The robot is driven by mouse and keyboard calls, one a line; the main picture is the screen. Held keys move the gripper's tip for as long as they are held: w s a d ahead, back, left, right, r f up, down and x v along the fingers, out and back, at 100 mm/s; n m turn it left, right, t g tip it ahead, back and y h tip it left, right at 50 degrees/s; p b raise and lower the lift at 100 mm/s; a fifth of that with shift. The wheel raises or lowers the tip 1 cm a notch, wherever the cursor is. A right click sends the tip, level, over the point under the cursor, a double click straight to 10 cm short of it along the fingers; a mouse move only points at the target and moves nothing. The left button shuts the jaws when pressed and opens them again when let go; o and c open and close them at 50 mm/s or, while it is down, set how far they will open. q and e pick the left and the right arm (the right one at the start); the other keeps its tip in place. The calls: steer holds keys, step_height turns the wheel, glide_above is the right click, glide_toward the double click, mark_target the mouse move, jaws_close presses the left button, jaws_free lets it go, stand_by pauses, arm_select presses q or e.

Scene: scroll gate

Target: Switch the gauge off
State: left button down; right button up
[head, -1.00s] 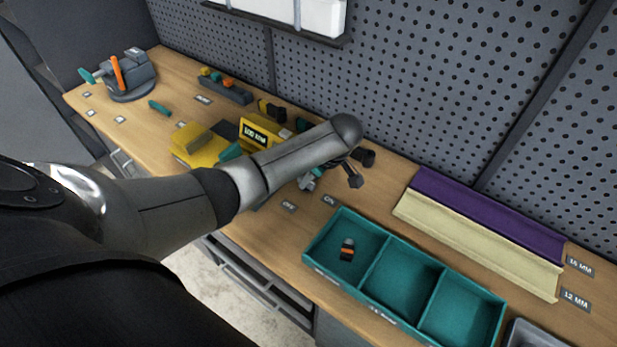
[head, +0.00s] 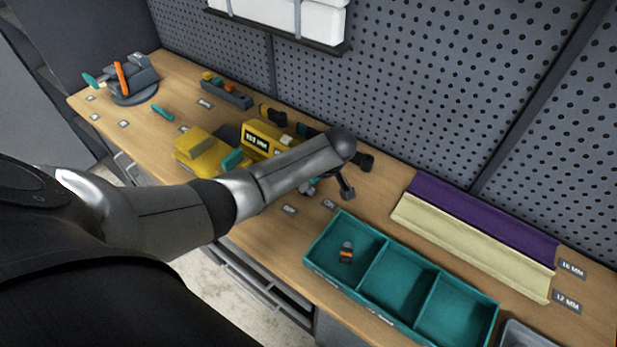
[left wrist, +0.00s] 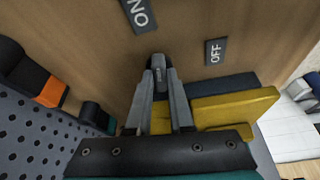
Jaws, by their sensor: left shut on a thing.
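The yellow gauge (head: 258,139) stands at the back of the bench in the head view, its small display lit. An OFF label (head: 290,210) and an ON label (head: 330,204) lie in front of my left forearm. In the left wrist view the ON label (left wrist: 139,14) is at the top and the OFF label (left wrist: 215,52) is right of it. My left gripper (left wrist: 160,85) is shut on a small dark switch lever (left wrist: 159,66) near these labels. In the head view my left gripper (head: 310,187) is mostly hidden by my forearm. My right gripper is not in view.
A teal tray with compartments (head: 395,283) stands to the right, a dark and orange piece (head: 346,252) in its left compartment. Purple (head: 485,217) and cream (head: 470,245) strips lie behind it. A yellow block (head: 205,152) and a clamp device (head: 130,82) stand to the left.

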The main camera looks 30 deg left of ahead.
arm_select(q)
steer(key=m+p, duration=0.1)
steer(key=p, duration=0.1)
steer(key=m+t+p, duration=0.1)
steer(key=m, duration=0.1)
steer(key=shift+s+r+m+h+p, duration=0.2)
steer(key=shift+m+h+p, duration=0.1)
steer(key=shift+h+p, duration=0.1)
steer(key=m+p, duration=0.1)
steer(key=m, duration=0.1)
steer(key=m+t+h+p, duration=0.1)
steer(key=m+p, duration=0.1)
steer(key=shift+a+f+m, duration=0.1)
steer(key=shift+a+m, duration=0.05)
steer(key=shift+m, duration=0.15)
steer(key=m+t+h+p, duration=0.1)
steer(key=m, duration=0.2)
steer(key=shift+a+f, duration=0.1)
steer(key=shift+s+m+h, duration=0.1)
steer(key=shift+m+h, duration=0.8)
steer(key=shift+m, duration=1.6)
steer(key=c, duration=0.8)
jaws_free()
steer(key=shift+a, duration=0.1)
